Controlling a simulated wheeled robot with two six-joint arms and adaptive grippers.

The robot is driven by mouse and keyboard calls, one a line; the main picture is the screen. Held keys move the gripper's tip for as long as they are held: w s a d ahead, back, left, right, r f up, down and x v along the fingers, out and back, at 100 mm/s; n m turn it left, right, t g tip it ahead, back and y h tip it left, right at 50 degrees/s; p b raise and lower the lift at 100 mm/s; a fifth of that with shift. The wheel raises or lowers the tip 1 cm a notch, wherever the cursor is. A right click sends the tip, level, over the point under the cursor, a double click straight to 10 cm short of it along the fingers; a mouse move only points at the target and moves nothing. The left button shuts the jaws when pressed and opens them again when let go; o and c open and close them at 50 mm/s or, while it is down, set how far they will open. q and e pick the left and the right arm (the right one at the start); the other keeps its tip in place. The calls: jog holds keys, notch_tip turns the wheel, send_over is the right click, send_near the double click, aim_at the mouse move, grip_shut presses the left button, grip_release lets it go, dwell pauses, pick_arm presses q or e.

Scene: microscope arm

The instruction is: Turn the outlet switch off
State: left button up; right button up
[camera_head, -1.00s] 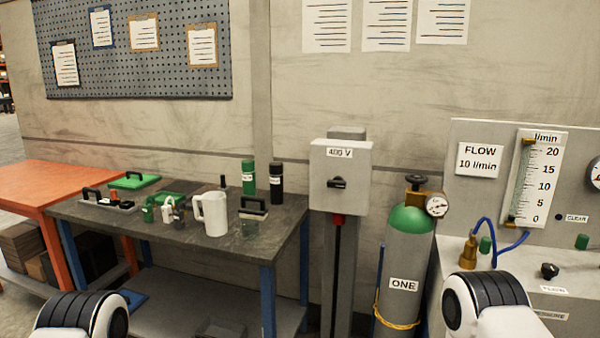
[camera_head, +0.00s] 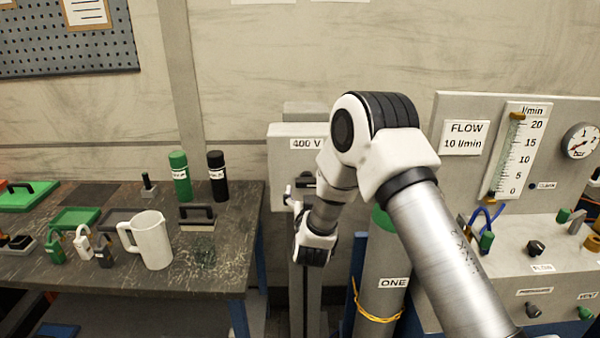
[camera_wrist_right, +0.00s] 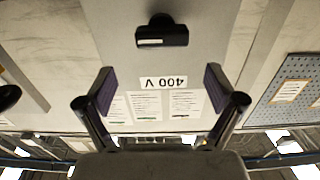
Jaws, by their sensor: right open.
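The outlet switch is a grey box (camera_head: 284,165) labelled 400 V on a post, partly behind my right arm in the head view. Its dark rotary handle (camera_head: 307,181) is partly hidden there by my arm. In the right wrist view, which is upside down, the handle (camera_wrist_right: 162,36) lies crosswise on the box face (camera_wrist_right: 115,30), in line with the gap between the fingers. My right gripper (camera_wrist_right: 160,85) is open and empty, with its fingertips apart from the handle. In the head view the gripper (camera_head: 291,196) is in front of the box. My left gripper is out of view.
A gas cylinder (camera_head: 383,277) marked ONE stands right of the post, beneath my right arm. A flow panel (camera_head: 460,110) is farther right. A workbench (camera_head: 225,250) with a white mug (camera_head: 152,240), padlocks and bottles is on the left.

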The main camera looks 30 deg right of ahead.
aim_at(307, 182)
jog(key=x, duration=0.2)
jog(key=p+x, duration=0.1)
jog(key=x, duration=0.1)
jog(key=f+x, duration=0.1)
jog(key=x, duration=0.2)
jog(key=shift+w+a+p, duration=0.2)
jog(key=shift+a+p, duration=0.1)
jog(key=shift+p, duration=0.05)
jog(key=shift+w+d+r, duration=0.1)
jog(key=shift+d, duration=0.05)
jog(key=shift+s+r, duration=0.15)
jog(key=shift+s, duration=0.15)
jog(key=shift+w, duration=0.15)
jog(key=c, duration=1.1)
jog(key=shift+c, duration=0.2)
